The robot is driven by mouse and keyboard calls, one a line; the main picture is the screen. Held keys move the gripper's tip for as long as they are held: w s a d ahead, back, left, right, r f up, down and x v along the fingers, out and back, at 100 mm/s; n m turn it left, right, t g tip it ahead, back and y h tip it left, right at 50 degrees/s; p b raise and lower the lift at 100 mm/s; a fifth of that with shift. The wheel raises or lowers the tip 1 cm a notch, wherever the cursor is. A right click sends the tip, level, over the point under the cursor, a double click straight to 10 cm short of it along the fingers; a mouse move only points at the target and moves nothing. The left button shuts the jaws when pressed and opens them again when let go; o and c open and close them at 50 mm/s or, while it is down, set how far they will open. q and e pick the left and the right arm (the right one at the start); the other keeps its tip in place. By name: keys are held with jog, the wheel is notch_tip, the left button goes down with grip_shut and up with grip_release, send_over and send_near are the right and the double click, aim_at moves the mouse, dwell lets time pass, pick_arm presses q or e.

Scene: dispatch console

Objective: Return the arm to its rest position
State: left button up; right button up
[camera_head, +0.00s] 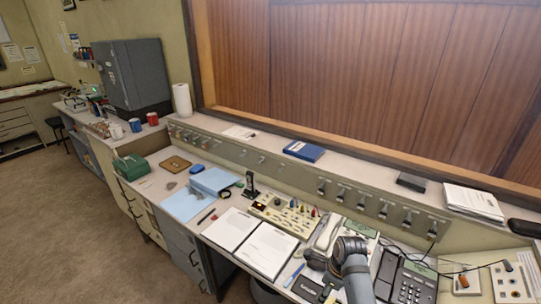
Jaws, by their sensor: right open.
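My right arm comes in from the bottom edge, right of centre, in the head view. Its dark grey joint and my right gripper (334,268) are over the front of the console desk (220,235), between the open white pages (264,248) and the black desk telephone (408,281). The gripper is open, small and partly hidden by my own arm. I see nothing held in it. My left gripper is not in view.
A panel with coloured knobs (284,215) stands behind the pages. A blue binder (214,180), green box (130,167) and grey cabinet (133,75) are to the left. A shelf holds a blue book (304,151) and papers (472,202). Floor (75,215) is clear at left.

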jog(key=s+d+r+n+t+h, duration=0.15)
jog(key=s+d+n, duration=0.25)
jog(key=s+n, duration=0.65)
jog(key=s+d+r+n+t+h, duration=0.1)
jog(key=s+d+r+n, duration=0.45)
jog(key=n, duration=0.85)
jog(key=s+d+f+g+b, duration=0.1)
jog(key=s+f, duration=0.2)
jog(key=f, duration=1.3)
jog(key=s+f+g, duration=0.1)
jog(key=s+f, duration=0.1)
jog(key=f, duration=1.4)
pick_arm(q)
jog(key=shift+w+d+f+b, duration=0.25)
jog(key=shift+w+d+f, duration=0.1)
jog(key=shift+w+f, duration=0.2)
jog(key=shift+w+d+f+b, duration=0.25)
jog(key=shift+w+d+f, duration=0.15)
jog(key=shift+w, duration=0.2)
pick_arm(e)
jog(key=s+d+f, duration=0.1)
jog(key=s+f, duration=1.4)
jog(key=s, duration=0.2)
jog(key=shift+s, duration=0.25)
